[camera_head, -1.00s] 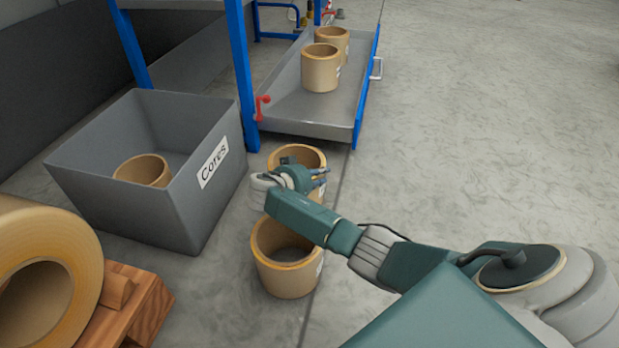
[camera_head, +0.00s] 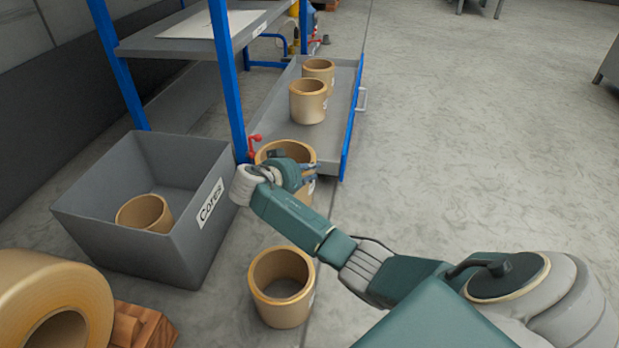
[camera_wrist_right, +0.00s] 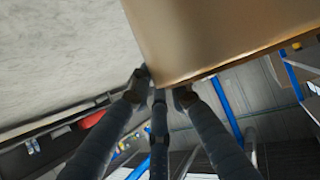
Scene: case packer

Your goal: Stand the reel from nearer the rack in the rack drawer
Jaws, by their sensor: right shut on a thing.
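My right gripper (camera_head: 292,168) is shut on the wall of a tan reel (camera_head: 285,150), just in front of the drawer's near end. The reel is upright and partly hidden by the hand. In the right wrist view the same reel (camera_wrist_right: 215,35) fills the upper right, with the fingers (camera_wrist_right: 158,90) at its edge. The grey rack drawer (camera_head: 268,115) is pulled out of the blue-posted rack (camera_head: 228,75). Two reels stand in it, one nearer (camera_head: 307,101) and one behind (camera_head: 318,72). Another reel (camera_head: 281,287) stands on the floor closer to me. My left gripper is not in view.
A grey bin (camera_head: 120,240) labelled Cores, with one core (camera_head: 145,213) inside, stands left of the reel. A large roll (camera_head: 50,300) lies on a wooden pallet (camera_head: 140,325) at lower left. A red handle (camera_head: 254,143) sits at the drawer corner. Floor on the right is clear.

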